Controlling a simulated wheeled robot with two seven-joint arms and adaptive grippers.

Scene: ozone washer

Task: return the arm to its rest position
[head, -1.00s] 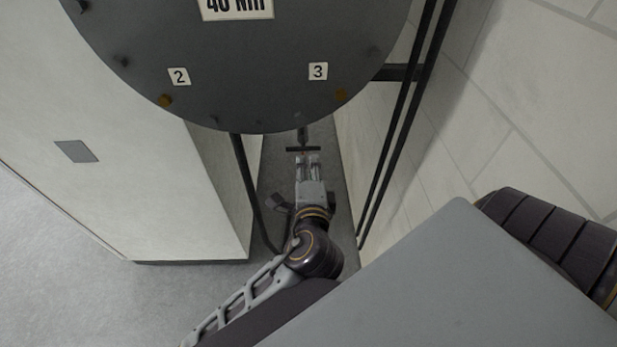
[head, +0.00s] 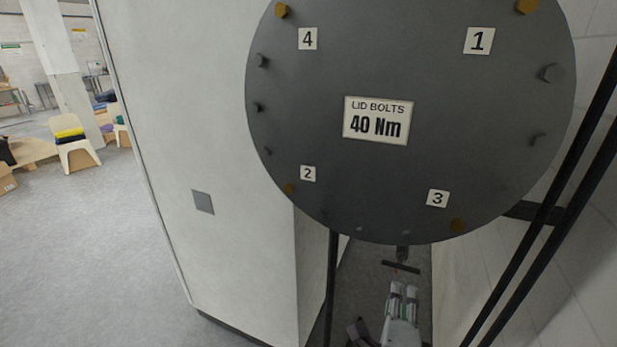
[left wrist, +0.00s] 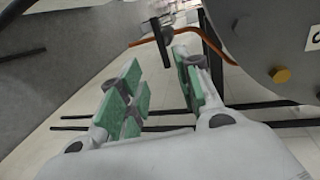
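My left gripper (head: 404,290) is low in the head view, below the round grey lid (head: 350,60). Its two fingers point up toward a dark T-shaped handle (head: 401,266) under the lid's lower edge, with a small gap between them and it. In the left wrist view the green-padded fingers (left wrist: 157,68) stand apart with nothing between them. A dark upright part (left wrist: 162,42), which looks like the handle, lies just beyond the fingertips. The rest of my left arm is mostly out of the picture. My right gripper is not seen.
A pale cabinet (head: 180,120) stands left of the lid and a tiled wall (head: 550,270) stands right, leaving a narrow gap. Black pipes (head: 560,200) run along the wall. An orange-brown curved tube (left wrist: 215,45) passes near the fingertips. Open floor (head: 90,230) lies left, with chairs farther back.

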